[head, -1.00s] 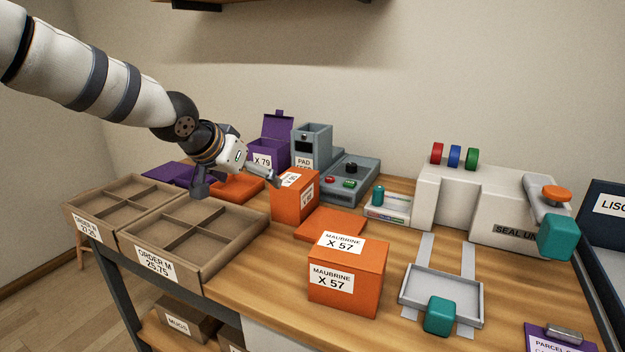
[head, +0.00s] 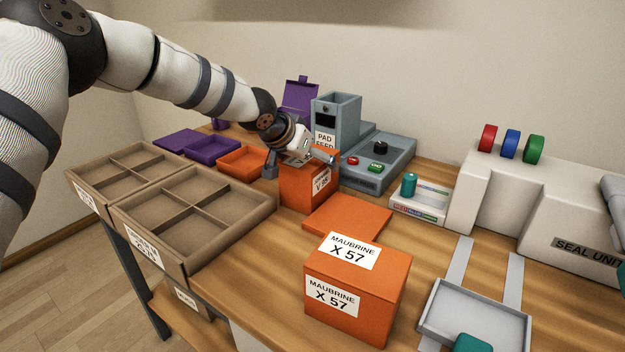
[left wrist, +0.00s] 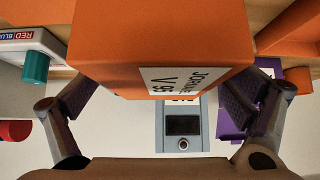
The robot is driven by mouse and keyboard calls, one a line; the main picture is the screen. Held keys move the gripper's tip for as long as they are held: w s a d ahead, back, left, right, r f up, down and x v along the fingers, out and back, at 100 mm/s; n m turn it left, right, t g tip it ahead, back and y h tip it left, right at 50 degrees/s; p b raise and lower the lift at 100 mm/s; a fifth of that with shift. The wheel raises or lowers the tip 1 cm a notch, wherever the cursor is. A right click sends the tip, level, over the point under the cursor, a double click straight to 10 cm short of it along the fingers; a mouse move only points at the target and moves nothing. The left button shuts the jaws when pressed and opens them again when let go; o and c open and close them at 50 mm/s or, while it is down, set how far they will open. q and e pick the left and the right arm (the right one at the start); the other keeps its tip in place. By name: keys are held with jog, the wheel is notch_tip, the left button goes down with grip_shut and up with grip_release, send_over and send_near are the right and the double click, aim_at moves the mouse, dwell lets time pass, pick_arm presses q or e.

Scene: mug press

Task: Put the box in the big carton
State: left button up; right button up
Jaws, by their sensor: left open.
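An orange box (head: 300,191) with a white label stands upright on the table, left of the grey pad feed machine. My left gripper (head: 301,166) is open at its top, with one finger on each side. In the left wrist view the box (left wrist: 150,35) lies between the spread fingers (left wrist: 160,102); I cannot tell whether they touch it. Two brown cardboard cartons with dividers stand at the left: a nearer one (head: 182,248) and a farther one (head: 85,192). Their visible compartments are empty. My right gripper is not in view.
A larger orange box marked MAUBRINE X 57 (head: 382,295) stands in front, with a flat orange lid (head: 347,218) behind it. An orange tray (head: 240,160) and purple tray (head: 210,150) lie behind the cartons. The pad feed machine (head: 338,110) is close on the right.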

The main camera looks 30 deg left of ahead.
pick_arm(q)
jog(key=shift+w+f, duration=0.2)
jog(key=shift+f, duration=0.05)
jog(key=shift+r, duration=0.25)
jog(key=shift+c, duration=0.6)
jog(key=c, duration=1.5)
